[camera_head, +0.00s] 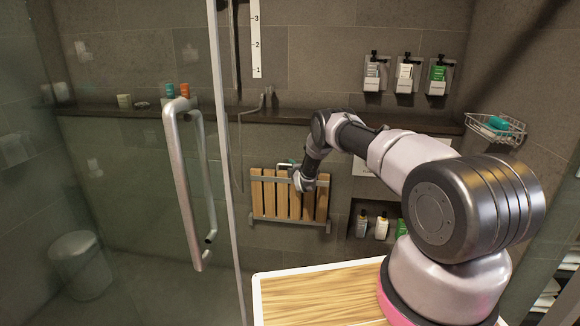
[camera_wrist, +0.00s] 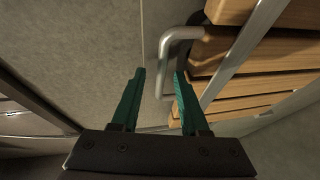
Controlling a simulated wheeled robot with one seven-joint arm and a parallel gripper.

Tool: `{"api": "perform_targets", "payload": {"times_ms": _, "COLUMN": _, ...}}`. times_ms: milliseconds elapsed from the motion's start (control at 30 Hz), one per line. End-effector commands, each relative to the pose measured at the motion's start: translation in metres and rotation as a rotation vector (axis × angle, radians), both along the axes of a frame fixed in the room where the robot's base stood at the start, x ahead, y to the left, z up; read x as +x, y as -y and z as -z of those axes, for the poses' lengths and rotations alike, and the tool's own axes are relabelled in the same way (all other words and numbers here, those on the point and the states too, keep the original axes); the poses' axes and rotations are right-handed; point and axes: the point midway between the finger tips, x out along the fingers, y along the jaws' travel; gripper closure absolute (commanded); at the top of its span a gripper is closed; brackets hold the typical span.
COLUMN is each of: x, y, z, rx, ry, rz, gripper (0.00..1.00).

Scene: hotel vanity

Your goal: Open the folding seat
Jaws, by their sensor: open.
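The folding seat (camera_head: 257,195) has wooden slats in a grey metal frame and stands upright, folded against the tiled wall. In the wrist view its slats (camera_wrist: 245,45) fill the upper right. A bent grey metal handle (camera_wrist: 183,33) sticks out from the seat's edge. My gripper (camera_wrist: 160,71) has teal fingers, is open, and points at this handle. The bar's lower part shows between the two fingers; I cannot tell whether they touch it. In the head view my gripper (camera_head: 286,164) is at the seat's top edge, partly hidden by my wrist.
A glass door with a long metal handle (camera_head: 182,180) stands at the left. A dark ledge (camera_head: 300,117) runs above the seat. A niche with bottles (camera_head: 382,227) is to its right. A wood-topped surface with a white rim (camera_head: 320,290) is in front.

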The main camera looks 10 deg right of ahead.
Motion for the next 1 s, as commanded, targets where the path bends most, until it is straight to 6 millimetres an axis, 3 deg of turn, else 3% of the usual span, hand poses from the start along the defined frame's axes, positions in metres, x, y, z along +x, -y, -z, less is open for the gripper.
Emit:
{"api": "perform_targets", "payload": {"times_ms": 267, "x": 0.0011, "y": -0.0003, "z": 0.0003, "rx": 0.000, "ry": -0.001, "rz": 0.000, "gripper": 0.55}}
{"api": "perform_targets", "payload": {"times_ms": 400, "x": 0.0011, "y": -0.0002, "z": 0.0002, "rx": 0.000, "ry": -0.001, "rz": 0.000, "gripper": 1.00}}
{"api": "perform_targets", "payload": {"times_ms": 1000, "x": 0.0025, "y": 0.0002, "z": -0.0031, "rx": -0.001, "ry": 0.005, "rz": 0.000, "gripper": 1.00}}
